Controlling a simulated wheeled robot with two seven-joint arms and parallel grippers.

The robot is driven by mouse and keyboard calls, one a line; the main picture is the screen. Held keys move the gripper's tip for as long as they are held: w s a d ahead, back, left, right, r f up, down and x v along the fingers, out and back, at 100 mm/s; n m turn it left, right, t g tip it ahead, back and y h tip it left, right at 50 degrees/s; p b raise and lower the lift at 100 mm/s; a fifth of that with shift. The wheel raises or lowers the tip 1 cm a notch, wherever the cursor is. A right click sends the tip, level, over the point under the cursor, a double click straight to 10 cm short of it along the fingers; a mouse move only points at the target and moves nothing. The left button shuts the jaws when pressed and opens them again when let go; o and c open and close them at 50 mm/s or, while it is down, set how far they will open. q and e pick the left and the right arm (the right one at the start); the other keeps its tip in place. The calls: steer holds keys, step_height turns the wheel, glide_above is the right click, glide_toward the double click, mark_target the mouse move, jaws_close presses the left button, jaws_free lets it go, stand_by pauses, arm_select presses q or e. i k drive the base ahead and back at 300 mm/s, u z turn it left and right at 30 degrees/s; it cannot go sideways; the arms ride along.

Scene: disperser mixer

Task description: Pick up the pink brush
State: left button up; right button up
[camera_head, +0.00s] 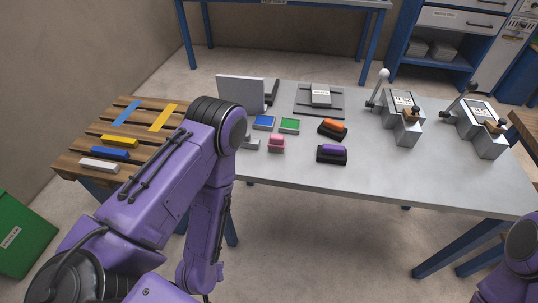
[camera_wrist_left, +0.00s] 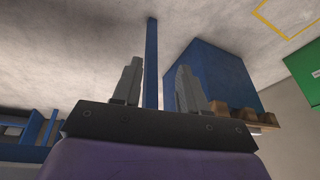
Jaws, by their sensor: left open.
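The pink brush (camera_head: 276,144) sits on the grey table (camera_head: 380,178), just right of my left arm's elbow in the head view. It looks like a small block with a pink top. My left arm bends over the table's left end and its forearm hangs down in front of the table edge. My left gripper (camera_wrist_left: 158,72) shows in the wrist view with its two grey fingers apart and nothing between them. The brush is not in the wrist view. In the head view the left gripper is not visible. Only a purple part of my right arm shows at bottom right.
Two lever devices (camera_head: 402,118) (camera_head: 481,128) stand further right. The front middle of the table is clear.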

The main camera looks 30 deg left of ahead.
mark_target(277, 143)
steer(key=z, duration=0.85)
steer(key=k, duration=0.1)
steer(key=u, duration=1.75)
steer(key=i, duration=1.1)
steer(key=z, duration=0.4)
